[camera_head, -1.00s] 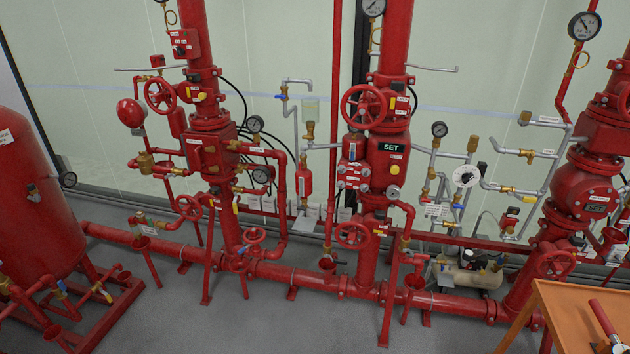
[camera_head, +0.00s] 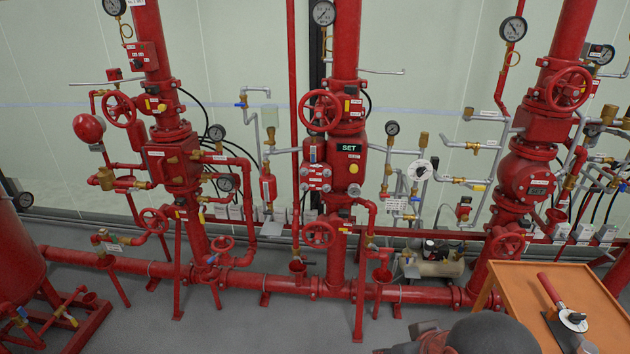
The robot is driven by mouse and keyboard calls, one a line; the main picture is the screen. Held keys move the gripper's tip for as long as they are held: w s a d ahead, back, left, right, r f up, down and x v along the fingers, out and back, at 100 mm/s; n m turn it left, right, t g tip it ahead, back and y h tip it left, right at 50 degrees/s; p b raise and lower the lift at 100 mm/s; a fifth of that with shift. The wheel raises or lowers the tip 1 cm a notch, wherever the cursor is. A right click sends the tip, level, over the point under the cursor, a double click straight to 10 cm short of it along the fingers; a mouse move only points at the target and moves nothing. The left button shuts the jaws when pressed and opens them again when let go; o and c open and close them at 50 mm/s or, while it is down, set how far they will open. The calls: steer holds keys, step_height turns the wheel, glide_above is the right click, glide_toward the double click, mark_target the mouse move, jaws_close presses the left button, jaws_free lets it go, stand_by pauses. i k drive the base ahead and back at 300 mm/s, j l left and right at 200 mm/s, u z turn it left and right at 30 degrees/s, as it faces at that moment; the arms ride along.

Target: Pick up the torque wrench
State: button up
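A tool with a red handle (camera_head: 550,290) and a round silver-and-white head lies on the orange table at the lower right; it looks like the torque wrench. Its lower end lies near a dark flat patch on the tabletop and is hard to make out. A rounded dark grey part of my arm shows at the bottom edge, left of the table. My gripper's fingers are not in view.
The orange table (camera_head: 610,307) stands in front of a row of red valve risers (camera_head: 345,165) with gauges and handwheels. A red tank (camera_head: 22,260) stands at the left. Grey floor (camera_head: 230,325) lies open at the front middle.

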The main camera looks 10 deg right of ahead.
mark_target(585, 348)
steer(key=z, duration=2.45)
steer(key=i+j+z, duration=0.15)
steer(key=j+z, duration=0.15)
steer(key=j, duration=0.15)
steer(key=i+j+z, duration=0.15)
steer(key=j+z, duration=0.2)
steer(key=j, duration=0.15)
steer(key=j+z, duration=0.3)
steer(key=j, duration=0.95)
steer(key=i+j+z, duration=0.1)
steer(key=j, duration=0.6)
steer(key=i+u, duration=0.1)
steer(key=u, duration=0.35)
